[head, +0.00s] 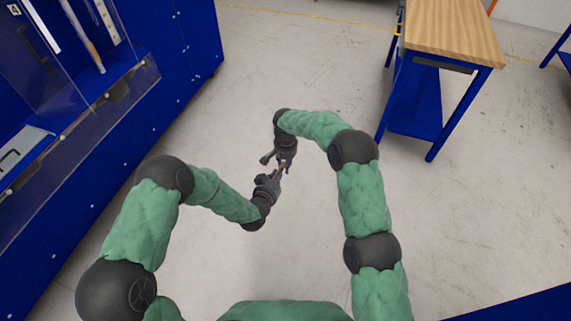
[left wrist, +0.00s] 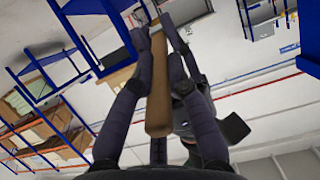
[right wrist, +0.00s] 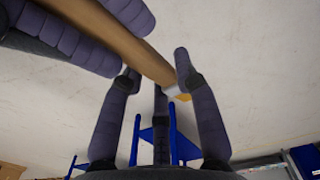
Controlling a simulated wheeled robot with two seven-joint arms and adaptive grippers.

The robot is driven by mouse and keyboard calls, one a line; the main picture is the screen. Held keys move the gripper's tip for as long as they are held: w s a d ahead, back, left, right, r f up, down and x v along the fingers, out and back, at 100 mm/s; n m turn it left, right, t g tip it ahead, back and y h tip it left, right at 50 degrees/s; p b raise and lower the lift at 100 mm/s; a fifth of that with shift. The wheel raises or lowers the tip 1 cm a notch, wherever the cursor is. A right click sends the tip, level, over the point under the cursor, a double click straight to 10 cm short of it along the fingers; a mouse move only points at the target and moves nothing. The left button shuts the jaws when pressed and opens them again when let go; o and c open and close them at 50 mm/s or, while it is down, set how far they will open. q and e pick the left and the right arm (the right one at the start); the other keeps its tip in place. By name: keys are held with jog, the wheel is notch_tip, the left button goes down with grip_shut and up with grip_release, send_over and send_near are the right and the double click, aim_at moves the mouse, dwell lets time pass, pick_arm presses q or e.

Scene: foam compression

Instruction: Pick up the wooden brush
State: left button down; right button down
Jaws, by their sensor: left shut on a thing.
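The wooden brush shows as a tan handle (left wrist: 158,95) in the left wrist view, running lengthwise between the fingers. My left gripper (left wrist: 158,72) is shut on it. In the right wrist view the brush (right wrist: 135,48) slants from upper left to a pale tip at centre right, with left gripper fingers on its upper left part. My right gripper (right wrist: 157,68) has its fingers apart, one on each side of the brush near that tip; I cannot tell whether they touch it. In the head view both grippers meet over the floor, left (head: 275,177) and right (head: 278,160), and the brush is mostly hidden.
A blue machine (head: 185,60) with a clear panel stands at the left, a long stick-like thing (head: 85,35) behind the panel. A wood-topped blue table (head: 455,30) stands at the upper right. The floor (head: 310,60) between them is clear.

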pick_arm(q)
jog(key=shift+r, duration=0.1)
jog(key=shift+r, duration=0.65)
pick_arm(e)
jog(key=shift+s, duration=0.1)
pick_arm(q)
jog(key=shift+w, duration=0.1)
pick_arm(e)
jog(key=shift+f, duration=0.1)
pick_arm(q)
jog(key=shift+r, duration=0.1)
pick_arm(e)
jog(key=shift+f, duration=0.1)
pick_arm(q)
jog(key=shift+s+a+r, duration=0.1)
jog(key=shift+s+r, duration=0.05)
jog(key=shift+s, duration=0.05)
jog(key=v, duration=1.1)
jog(key=shift+s+f, duration=0.3)
jog(key=shift+s, duration=0.1)
pick_arm(e)
jog(key=shift+r, duration=0.2)
